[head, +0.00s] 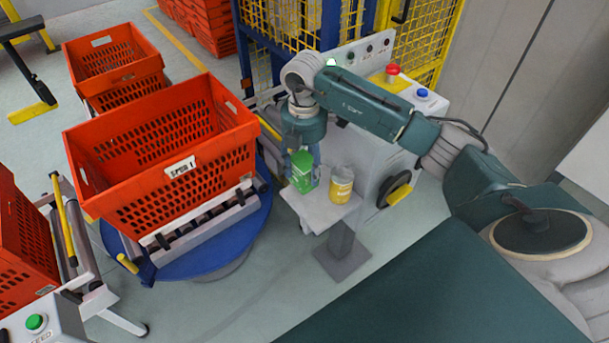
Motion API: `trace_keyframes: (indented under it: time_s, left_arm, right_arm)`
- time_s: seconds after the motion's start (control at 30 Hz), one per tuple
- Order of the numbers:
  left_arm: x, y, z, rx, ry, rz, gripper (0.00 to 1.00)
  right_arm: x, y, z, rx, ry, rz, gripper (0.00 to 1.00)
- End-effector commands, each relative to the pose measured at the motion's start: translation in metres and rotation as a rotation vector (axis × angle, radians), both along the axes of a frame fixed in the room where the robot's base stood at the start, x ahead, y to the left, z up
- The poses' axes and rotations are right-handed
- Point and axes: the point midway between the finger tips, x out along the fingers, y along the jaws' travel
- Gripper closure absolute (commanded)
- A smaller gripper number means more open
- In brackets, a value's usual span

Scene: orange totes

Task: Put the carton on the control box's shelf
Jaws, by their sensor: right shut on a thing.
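The green carton (302,174) is upright at the left part of the small grey shelf (318,212). My right gripper (303,157) points down from above and is shut on the carton. I cannot tell whether the carton's base touches the shelf or hangs just above it. The shelf sticks out from the front of the grey control box (368,150), which has a red button (392,70) and a blue button (422,93) on top. My left gripper is not in view.
A yellow can (341,186) stands on the shelf just right of the carton. A large orange tote (165,185) sits on a blue round turntable (215,245) to the left. More orange totes (115,60) stand behind. Yellow mesh fencing (425,45) rises behind the control box.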

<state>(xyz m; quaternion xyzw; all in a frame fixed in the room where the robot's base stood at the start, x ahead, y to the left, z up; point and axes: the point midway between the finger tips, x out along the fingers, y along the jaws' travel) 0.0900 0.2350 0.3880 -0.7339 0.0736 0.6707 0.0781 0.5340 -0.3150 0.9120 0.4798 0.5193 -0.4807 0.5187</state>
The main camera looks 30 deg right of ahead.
Motion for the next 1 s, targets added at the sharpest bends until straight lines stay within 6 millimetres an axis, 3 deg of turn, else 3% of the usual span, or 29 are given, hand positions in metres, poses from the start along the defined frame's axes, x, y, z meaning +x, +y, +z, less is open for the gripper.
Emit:
trace_keyframes:
  time_s: [0.3,0.7,0.73,0.8,1.0]
  left_arm:
    - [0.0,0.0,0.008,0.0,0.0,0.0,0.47]
    - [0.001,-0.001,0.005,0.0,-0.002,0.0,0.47]
    - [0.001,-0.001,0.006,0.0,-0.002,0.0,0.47]
    - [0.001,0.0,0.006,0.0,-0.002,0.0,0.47]
    - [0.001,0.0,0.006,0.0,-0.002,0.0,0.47]
  right_arm:
    - [0.0,0.0,-0.039,0.0,0.0,-0.001,0.85]
    - [0.0,0.0,-0.046,0.0,-0.001,0.0,0.85]
    - [0.0,0.0,-0.045,-0.001,0.0,0.0,0.44]
    - [0.0,0.0,-0.045,-0.001,0.001,0.0,0.31]
    - [0.0,0.0,-0.045,-0.001,0.001,0.0,0.31]
